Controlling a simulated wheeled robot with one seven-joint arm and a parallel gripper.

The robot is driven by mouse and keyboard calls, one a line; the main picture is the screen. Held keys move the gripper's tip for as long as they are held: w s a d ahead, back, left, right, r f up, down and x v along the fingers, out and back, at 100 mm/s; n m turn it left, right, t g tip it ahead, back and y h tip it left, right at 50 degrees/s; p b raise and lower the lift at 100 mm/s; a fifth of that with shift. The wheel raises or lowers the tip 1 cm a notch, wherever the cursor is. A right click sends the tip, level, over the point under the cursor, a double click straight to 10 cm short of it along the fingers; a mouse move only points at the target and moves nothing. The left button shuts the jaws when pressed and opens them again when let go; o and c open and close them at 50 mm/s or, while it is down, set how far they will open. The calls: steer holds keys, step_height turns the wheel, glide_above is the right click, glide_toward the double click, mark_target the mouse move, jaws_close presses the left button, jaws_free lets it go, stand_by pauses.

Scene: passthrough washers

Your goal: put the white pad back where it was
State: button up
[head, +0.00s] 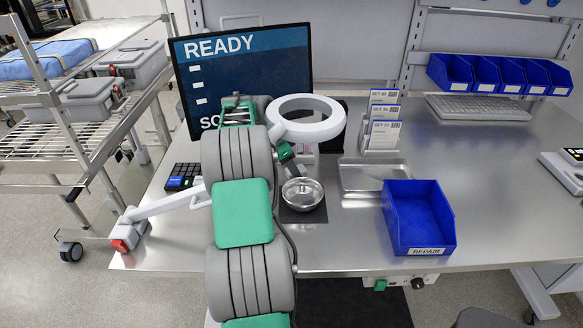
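I cannot pick out the white pad for certain in the head view. My grey and green arm reaches over the bench from the bottom of the picture and hides much of the middle left. The end of my arm, with my gripper (293,166), is partly hidden behind the white ring lamp (303,133). It is just above and behind a shiny steel bowl (302,192). The bowl stands on a dark mat (313,215). The fingers are too small and covered to show whether they are open or hold anything.
A blue REPAIR bin (418,250) stands at the front right of a shallow steel tray (370,176). A card rack (381,135) is behind the tray. A monitor (255,65) reads READY. A wire-shelf cart (60,140) stands left. The bench right of the blue bin is clear.

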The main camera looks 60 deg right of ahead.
steer(key=v, duration=0.7)
steer(key=shift+r, duration=0.15)
stand_by(1.8)
